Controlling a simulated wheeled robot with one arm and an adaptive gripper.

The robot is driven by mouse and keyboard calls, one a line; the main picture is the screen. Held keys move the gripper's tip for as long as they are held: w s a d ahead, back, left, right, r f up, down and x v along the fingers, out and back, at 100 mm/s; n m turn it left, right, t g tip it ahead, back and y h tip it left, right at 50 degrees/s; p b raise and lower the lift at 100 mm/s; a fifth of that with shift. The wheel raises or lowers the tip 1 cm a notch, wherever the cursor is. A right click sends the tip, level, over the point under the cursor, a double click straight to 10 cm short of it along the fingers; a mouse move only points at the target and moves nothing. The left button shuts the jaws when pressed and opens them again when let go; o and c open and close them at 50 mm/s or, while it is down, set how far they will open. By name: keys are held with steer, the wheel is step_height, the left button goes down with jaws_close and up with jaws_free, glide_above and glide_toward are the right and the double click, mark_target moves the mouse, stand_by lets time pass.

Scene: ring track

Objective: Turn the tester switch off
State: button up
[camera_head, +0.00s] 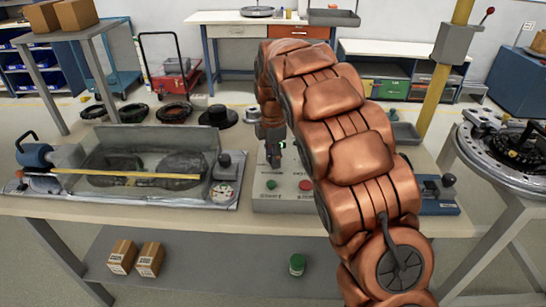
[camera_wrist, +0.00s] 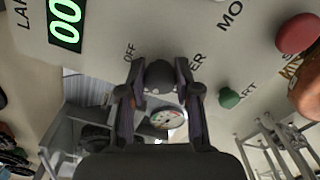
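The tester (camera_head: 285,205) is a light grey sloped panel on the workbench, partly hidden behind my arm in the head view. It has a green button (camera_head: 271,184), a red button (camera_head: 305,185) and a lit green display (camera_wrist: 65,22). The tester switch is a dark round knob (camera_wrist: 160,76) in the wrist view, just below and right of the "OFF" lettering. My gripper (camera_wrist: 160,80) has one finger on each side of the knob, seemingly touching it. In the head view my gripper (camera_head: 274,155) reaches down at the panel. Which way the switch is set cannot be told.
A clear-walled tank (camera_head: 145,160) stands left of the tester. Black rings and a dark flanged part (camera_head: 218,117) lie behind it. A blue device (camera_head: 435,192) sits to the right. A yellow post (camera_head: 440,85) rises behind the bench at right.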

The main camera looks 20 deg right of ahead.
jaws_close()
steer(key=shift+f+m, duration=0.1)
steer(key=shift+m, duration=0.3)
steer(key=shift+m+b, duration=0.7)
steer(key=shift+m, duration=0.3)
steer(key=m+b, duration=0.1)
steer(key=m, duration=0.3)
steer(key=shift+m, duration=0.3)
steer(key=m, duration=0.5)
steer(key=shift+b, duration=0.35)
steer(key=m, duration=0.5)
steer(key=shift+m, duration=0.4)
